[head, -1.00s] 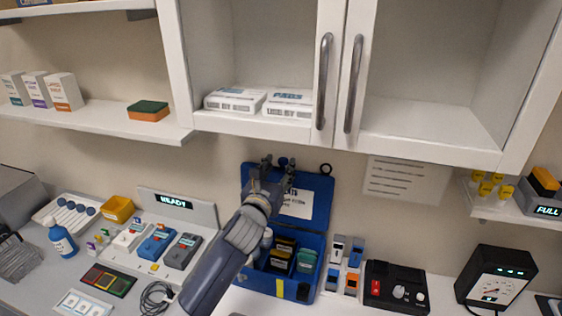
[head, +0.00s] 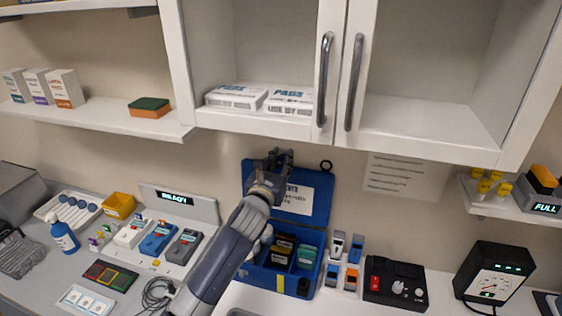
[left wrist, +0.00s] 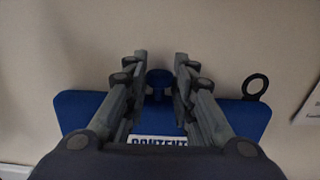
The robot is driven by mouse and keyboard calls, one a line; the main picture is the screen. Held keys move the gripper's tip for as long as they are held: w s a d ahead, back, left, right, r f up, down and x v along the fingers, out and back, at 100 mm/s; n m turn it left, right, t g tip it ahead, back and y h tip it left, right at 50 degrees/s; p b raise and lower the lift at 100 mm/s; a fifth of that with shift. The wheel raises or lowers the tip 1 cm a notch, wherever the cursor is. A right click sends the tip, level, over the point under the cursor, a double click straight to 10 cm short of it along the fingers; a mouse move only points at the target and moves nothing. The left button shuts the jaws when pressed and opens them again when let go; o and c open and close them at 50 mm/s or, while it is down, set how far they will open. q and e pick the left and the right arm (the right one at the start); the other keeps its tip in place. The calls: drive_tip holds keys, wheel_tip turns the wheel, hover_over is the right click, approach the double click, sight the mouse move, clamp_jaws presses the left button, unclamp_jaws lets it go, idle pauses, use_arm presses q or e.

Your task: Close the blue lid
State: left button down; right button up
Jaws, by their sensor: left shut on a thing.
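The blue lid (head: 319,204) stands open and upright against the back wall, hinged behind the blue box (head: 262,278). It bears a white label (head: 299,197). In the left wrist view, the lid (left wrist: 240,116) has a round blue knob (left wrist: 159,79) at its top edge. My left gripper (head: 278,154) is at that top edge, with its fingers (left wrist: 160,60) on either side of the knob and shut on it. The gripper and arm hide the lid's left part and the box's left side in the head view. My right gripper is not in view.
Yellow-and-black and green packs (head: 306,256) sit in the box. Small white, blue and orange devices (head: 334,252) and a black control unit (head: 393,284) stand to its right. A charging station (head: 180,205) stands left. The cabinet (head: 250,124) overhangs above the lid.

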use_arm(q)
drive_tip(key=shift+s+f+b, duration=0.2)
drive_tip(key=shift+f+b, duration=0.05)
drive_tip(key=shift+b, duration=0.15)
drive_tip(key=s+a+f+t+b, duration=0.1)
drive_tip(key=s+f+t+b, duration=0.1)
drive_tip(key=s+b, duration=0.3)
drive_tip(key=s+a+f+t+h+b, duration=0.1)
drive_tip(key=s+b, duration=0.5)
drive_tip(key=b, duration=0.8)
drive_tip(key=shift+s+a+f+t+b, duration=0.3)
drive_tip(key=shift+f+t, duration=0.6)
drive_tip(key=shift+t, duration=0.3)
